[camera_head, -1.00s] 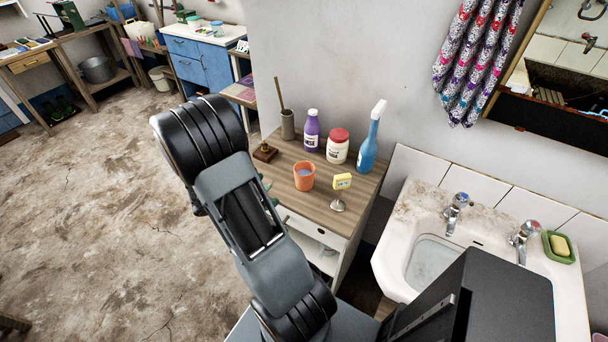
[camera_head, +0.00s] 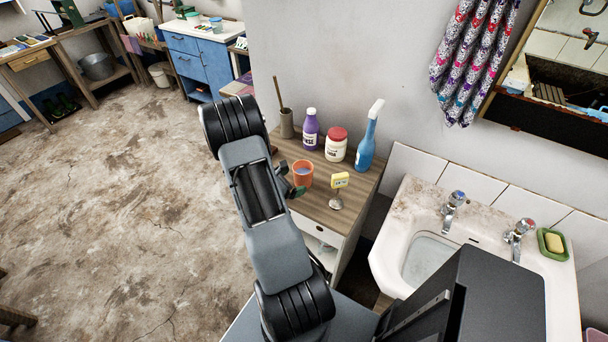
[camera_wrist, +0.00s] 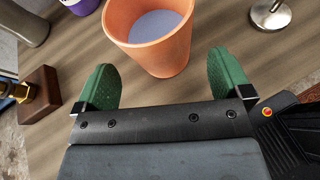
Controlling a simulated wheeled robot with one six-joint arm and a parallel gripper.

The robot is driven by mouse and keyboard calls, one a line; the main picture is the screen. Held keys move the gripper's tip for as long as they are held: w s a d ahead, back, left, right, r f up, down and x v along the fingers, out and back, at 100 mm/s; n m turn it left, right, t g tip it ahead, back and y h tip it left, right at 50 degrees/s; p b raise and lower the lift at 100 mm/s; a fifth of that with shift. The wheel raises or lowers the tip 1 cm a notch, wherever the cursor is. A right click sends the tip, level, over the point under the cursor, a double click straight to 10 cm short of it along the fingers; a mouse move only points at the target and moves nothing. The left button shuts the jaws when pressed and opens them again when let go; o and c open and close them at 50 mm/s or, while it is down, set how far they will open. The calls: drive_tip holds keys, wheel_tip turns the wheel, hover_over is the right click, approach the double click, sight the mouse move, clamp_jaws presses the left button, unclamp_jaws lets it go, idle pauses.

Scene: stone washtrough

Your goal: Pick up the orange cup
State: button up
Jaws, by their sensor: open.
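The orange cup (camera_head: 303,173) stands upright on the wooden top of a small cabinet (camera_head: 335,214). In the wrist view the cup (camera_wrist: 152,52) is just ahead of my gripper (camera_wrist: 165,80), with some pale bluish-grey content or inner bottom showing inside. My gripper is open, with its two green fingers apart, one to the cup's lower left and one to its lower right. The cup is not between the fingertips; its near side is close to the gap. In the head view my arm hides part of the gripper (camera_head: 294,191).
A yellow-labelled stand (camera_head: 338,190) with a round metal base is right of the cup. Behind are a purple bottle (camera_head: 311,130), a red-lidded jar (camera_head: 336,146) and a blue spray bottle (camera_head: 367,143). A wooden block with a brass piece (camera_wrist: 38,93) lies left. A sink (camera_head: 429,258) is right.

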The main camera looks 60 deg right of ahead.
sight(295, 179)
drive_tip(key=x, duration=0.3)
drive_tip(key=shift+d, duration=0.15)
drive_tip(key=shift+c, duration=0.2)
drive_tip(key=c, duration=1)
drive_tip(key=shift+r, duration=0.15)
